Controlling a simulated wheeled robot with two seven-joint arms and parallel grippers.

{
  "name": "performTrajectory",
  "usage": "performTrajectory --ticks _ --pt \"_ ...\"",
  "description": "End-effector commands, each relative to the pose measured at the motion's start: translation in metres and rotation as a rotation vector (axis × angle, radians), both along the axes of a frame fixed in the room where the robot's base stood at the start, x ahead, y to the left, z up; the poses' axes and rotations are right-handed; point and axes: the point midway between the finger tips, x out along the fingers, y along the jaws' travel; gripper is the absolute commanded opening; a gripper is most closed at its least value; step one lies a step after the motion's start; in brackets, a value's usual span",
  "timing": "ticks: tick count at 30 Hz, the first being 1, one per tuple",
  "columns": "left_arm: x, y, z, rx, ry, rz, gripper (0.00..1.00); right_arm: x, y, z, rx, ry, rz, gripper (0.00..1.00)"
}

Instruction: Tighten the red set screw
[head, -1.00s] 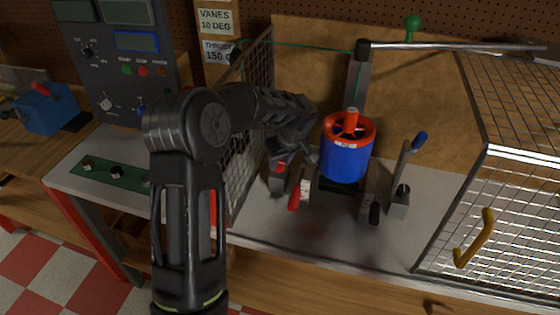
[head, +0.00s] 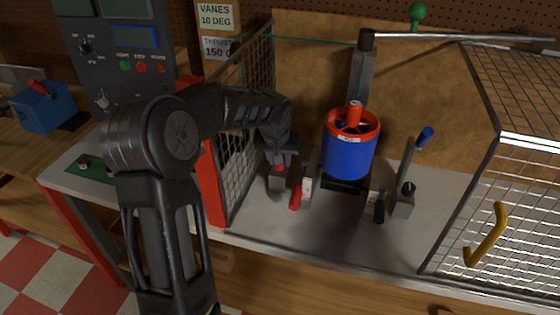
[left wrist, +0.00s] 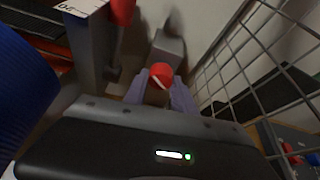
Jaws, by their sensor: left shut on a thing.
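The red set screw (head: 280,168) is a small red knob at the top of a low grey post (head: 277,182), left of the blue ducted rotor (head: 347,157) with its red rim. In the left wrist view the screw's round red head (left wrist: 161,75) carries a white line and sits between my fingertips. My left gripper (head: 281,158) comes down over the screw from above and is shut on it; its fingers (left wrist: 162,93) partly hide the screw. My right gripper is not in view.
A mesh guard (head: 247,140) stands close left of my left gripper. A red-handled clamp (head: 295,198) and a blue-handled lever (head: 408,180) flank the rotor. A mesh cage with a yellow handle (head: 487,236) is at the right. The bench front (head: 330,240) is clear.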

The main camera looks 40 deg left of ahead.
Motion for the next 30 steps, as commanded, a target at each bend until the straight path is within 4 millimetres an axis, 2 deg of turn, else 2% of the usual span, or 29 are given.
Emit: performTrajectory --ticks 9,15,30 --pt "-0.0004 0.0022 0.0011 -0.001 -0.002 -0.254 0.00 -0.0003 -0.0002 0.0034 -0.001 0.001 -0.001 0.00" --pt "-0.0006 0.0024 0.0006 0.000 -0.001 -0.355 0.00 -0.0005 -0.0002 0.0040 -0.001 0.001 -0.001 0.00" --pt "-0.0005 0.0024 0.0007 0.002 0.000 -0.406 0.00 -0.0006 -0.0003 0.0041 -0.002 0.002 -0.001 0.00"
